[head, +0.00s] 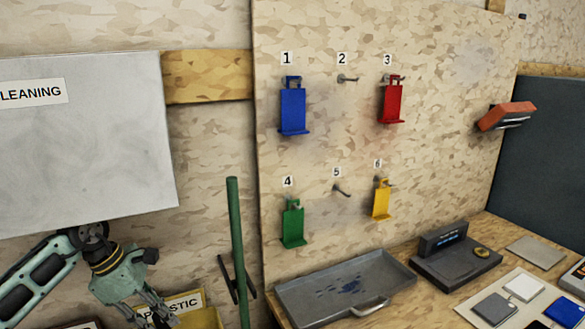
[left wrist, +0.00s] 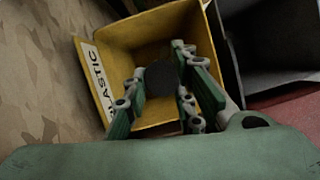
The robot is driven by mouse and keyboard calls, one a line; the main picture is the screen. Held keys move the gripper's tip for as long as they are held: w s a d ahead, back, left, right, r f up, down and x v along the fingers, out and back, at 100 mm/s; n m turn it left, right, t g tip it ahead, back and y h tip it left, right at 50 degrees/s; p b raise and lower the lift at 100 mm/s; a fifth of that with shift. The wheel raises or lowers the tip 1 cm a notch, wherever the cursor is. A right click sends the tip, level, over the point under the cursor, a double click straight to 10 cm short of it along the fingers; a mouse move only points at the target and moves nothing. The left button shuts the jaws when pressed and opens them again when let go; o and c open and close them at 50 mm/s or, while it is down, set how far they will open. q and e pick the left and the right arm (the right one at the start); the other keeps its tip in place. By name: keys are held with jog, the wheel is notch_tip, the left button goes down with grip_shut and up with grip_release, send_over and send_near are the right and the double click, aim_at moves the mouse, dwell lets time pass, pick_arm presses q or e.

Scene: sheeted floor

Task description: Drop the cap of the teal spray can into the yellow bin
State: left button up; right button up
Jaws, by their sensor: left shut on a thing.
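My left gripper (head: 160,312) hangs at the lower left of the head view, beside the yellow bin (head: 208,319), whose lower part is cut off by the picture edge. In the left wrist view my left gripper (left wrist: 162,88) is shut on a dark, roundish cap (left wrist: 163,74), held between the fingertips. Behind the cap is the open mouth of the yellow bin (left wrist: 118,55), its label ending in "ASTIC". I cannot tell how high the cap is above the bin. The teal spray can and my right gripper are not in view.
A dark grey bin (left wrist: 270,45) stands beside the yellow one. A green pole (head: 235,250) rises right of my gripper. A white "LEANING" panel (head: 90,150) is above my arm. A grey tray (head: 345,290) lies on the bench below the numbered pegboard.

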aim_at(160, 328)
pick_arm(q)
jog(key=f, duration=0.1)
jog(key=f+b, duration=0.1)
jog(key=f, duration=0.1)
jog(key=shift+s+a+f+b, duration=0.1)
jog(key=shift+s+f+b, duration=0.15)
jog(key=shift+b, duration=0.15)
jog(key=shift+w+f, duration=0.1)
jog(key=shift+f, duration=0.35)
jog(key=o, duration=0.5)
jog(key=shift+o, duration=1.4)
jog(key=shift+r, duration=0.2)
jog(key=shift+v, duration=1.1)
jog(key=s+a, duration=0.3)
jog(key=a, duration=0.9)
jog(key=shift+s+r, duration=0.2)
jog(key=shift+d, duration=0.1)
